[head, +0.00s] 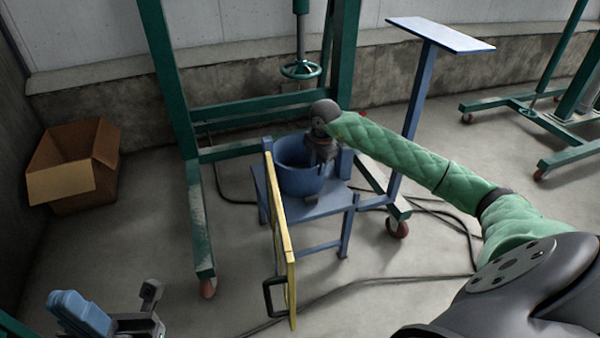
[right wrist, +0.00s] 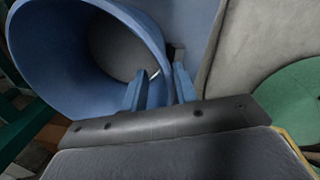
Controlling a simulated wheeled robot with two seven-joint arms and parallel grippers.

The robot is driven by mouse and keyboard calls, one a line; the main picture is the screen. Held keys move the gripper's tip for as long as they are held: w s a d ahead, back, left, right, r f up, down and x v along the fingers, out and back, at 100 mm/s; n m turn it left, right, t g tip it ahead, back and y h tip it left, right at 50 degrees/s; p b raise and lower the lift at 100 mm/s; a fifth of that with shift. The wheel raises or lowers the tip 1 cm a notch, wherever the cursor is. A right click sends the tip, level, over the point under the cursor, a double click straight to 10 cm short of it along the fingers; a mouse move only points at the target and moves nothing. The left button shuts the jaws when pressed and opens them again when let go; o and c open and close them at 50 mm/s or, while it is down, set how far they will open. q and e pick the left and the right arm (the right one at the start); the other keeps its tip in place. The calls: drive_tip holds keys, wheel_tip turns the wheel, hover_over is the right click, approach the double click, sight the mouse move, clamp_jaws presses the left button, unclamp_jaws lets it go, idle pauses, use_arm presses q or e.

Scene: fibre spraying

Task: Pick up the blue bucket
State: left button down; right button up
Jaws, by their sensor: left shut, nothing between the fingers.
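The blue bucket (head: 298,180) stands upright on a small blue stand (head: 318,208) in the middle of the head view. Its open mouth and wall (right wrist: 60,92) fill the upper left of the right wrist view. My right gripper (head: 322,153) is at the bucket's right rim. In the right wrist view its two blue fingers (right wrist: 159,88) straddle the bucket wall, one inside and one outside. I cannot tell whether they press on the wall. My left gripper (head: 75,302) is shut and empty at the lower left, far from the bucket.
A yellow-edged panel with a black handle (head: 290,268) leans in front of the stand. A green frame (head: 203,230) stands around it, with a blue post table (head: 440,35) to the right. An open cardboard box (head: 75,178) is at the left. Cables lie on the floor.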

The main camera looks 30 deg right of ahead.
sight(317, 177)
wheel_tip(317, 177, down, 5)
drive_tip(key=shift+w+d+r+b, duration=0.1)
drive_tip(key=shift+r+b, duration=0.05)
drive_tip(key=shift+b, duration=0.7)
clamp_jaws()
idle(0.6)
drive_tip(key=shift+r, duration=0.15)
